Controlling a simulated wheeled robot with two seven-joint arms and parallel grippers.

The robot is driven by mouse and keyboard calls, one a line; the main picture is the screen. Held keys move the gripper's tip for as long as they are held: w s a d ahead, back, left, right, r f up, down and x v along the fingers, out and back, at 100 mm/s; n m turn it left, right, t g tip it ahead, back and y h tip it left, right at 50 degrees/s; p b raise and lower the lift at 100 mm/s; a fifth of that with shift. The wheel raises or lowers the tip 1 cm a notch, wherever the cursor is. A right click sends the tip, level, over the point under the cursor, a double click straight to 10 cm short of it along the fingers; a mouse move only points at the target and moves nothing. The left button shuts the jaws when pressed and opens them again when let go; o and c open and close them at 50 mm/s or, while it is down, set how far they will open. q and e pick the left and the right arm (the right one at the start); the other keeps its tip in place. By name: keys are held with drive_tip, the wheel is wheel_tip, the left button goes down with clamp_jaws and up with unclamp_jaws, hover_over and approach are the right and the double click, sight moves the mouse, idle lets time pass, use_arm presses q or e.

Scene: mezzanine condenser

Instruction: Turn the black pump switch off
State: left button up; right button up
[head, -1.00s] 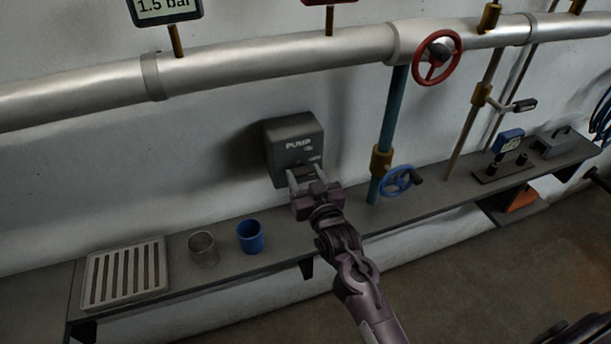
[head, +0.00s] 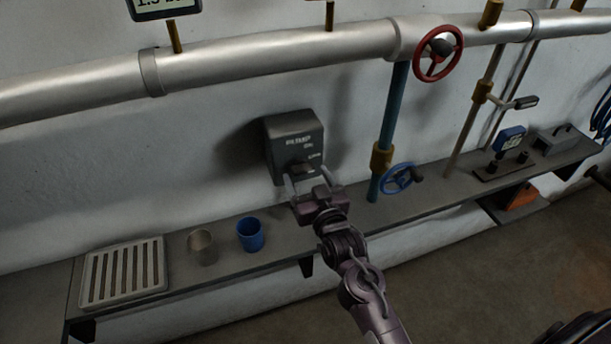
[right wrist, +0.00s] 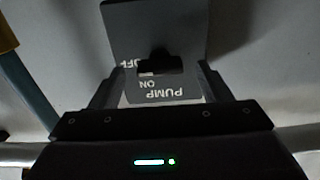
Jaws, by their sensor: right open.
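The grey pump box (head: 283,143) is on the wall above the shelf, lettered PUMP, with ON and OFF marks. Its black switch (head: 303,168) sticks out low on the front. In the right wrist view the switch (right wrist: 160,64) shows as a dark block near OFF, with ON and PUMP upside down below it. It partly covers the face, and I cannot tell its setting for certain. My right gripper (head: 307,180) is open just in front of the box. Its fingers stand on either side of the switch, with no clear contact. My left gripper is not in view.
A blue cup (head: 250,236), a grey cup (head: 202,247) and a slatted grate (head: 123,273) stand on the shelf left of my right arm. A blue valve wheel (head: 397,177) is close on the right. A red wheel (head: 438,53) and thick pipe (head: 270,62) are above.

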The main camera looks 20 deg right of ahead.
drive_tip(key=s+b, duration=0.1)
drive_tip(key=s, duration=0.5)
drive_tip(key=shift+d, duration=0.1)
